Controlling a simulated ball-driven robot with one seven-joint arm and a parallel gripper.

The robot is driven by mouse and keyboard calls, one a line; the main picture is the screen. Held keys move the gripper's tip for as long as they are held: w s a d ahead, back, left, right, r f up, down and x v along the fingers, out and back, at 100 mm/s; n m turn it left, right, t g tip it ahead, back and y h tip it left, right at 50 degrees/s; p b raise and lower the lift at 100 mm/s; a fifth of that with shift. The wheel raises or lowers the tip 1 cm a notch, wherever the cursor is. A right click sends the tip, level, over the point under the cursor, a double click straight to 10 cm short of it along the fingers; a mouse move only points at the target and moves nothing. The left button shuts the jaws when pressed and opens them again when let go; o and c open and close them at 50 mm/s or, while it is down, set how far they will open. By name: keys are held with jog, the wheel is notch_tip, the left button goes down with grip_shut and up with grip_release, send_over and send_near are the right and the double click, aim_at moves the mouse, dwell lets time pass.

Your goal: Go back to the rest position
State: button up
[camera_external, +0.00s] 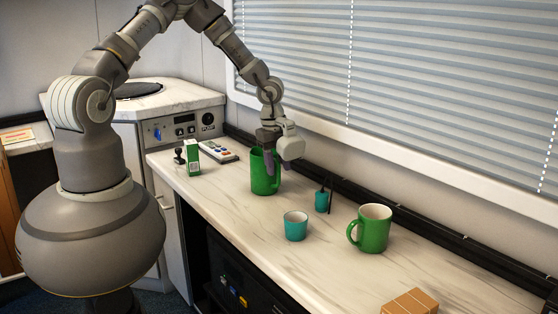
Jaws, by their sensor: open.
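My gripper (270,160) points down at the far green mug (264,183), with its fingers at the mug's upper part. The fingers are open, and they partly cover the mug's rim. Whether they touch the mug I cannot tell. The mug stands upright on the marble-look counter (345,284). My arm arches high from its base on the left over to the counter.
A second green mug (374,232), a teal cup (296,227), a teal holder with dark sticks (322,202) and a brown block (410,302) stand nearer. The window blinds (420,85) rise behind the counter.

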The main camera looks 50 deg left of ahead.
notch_tip(320, 180, up, 3)
jog(key=p, duration=0.2)
jog(key=shift+p, duration=0.3)
jog(key=shift+s, duration=0.4)
jog(key=shift+f, duration=0.1)
